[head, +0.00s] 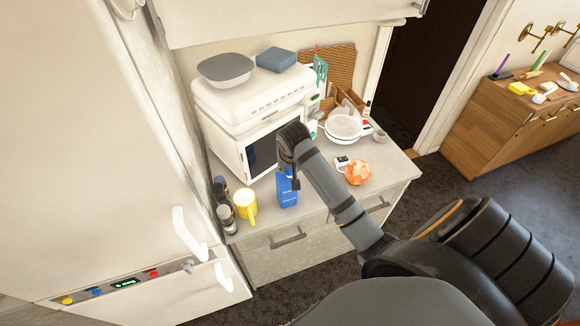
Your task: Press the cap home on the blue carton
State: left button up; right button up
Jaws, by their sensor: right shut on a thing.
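The blue carton (287,194) stands upright on the grey counter, in front of the white microwave. My right gripper (292,180) points down at the carton's top from above, its fingers overlapping the carton's upper part in the head view. It is shut; the cap itself is hidden at the fingers, and I cannot make out how it sits on the carton. My left gripper is not in view.
A yellow mug (245,204) and dark-topped jars (226,217) stand left of the carton. The microwave (248,140) is behind. An orange patterned round object (358,172) and a white colander (343,126) are to the right. The counter's front edge (300,220) is close.

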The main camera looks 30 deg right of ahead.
dwell(0.4)
jog(key=o, duration=0.8)
jog(key=shift+o, duration=0.5)
jog(key=o, duration=0.4)
jog(key=shift+r, duration=3.45)
grip_shut()
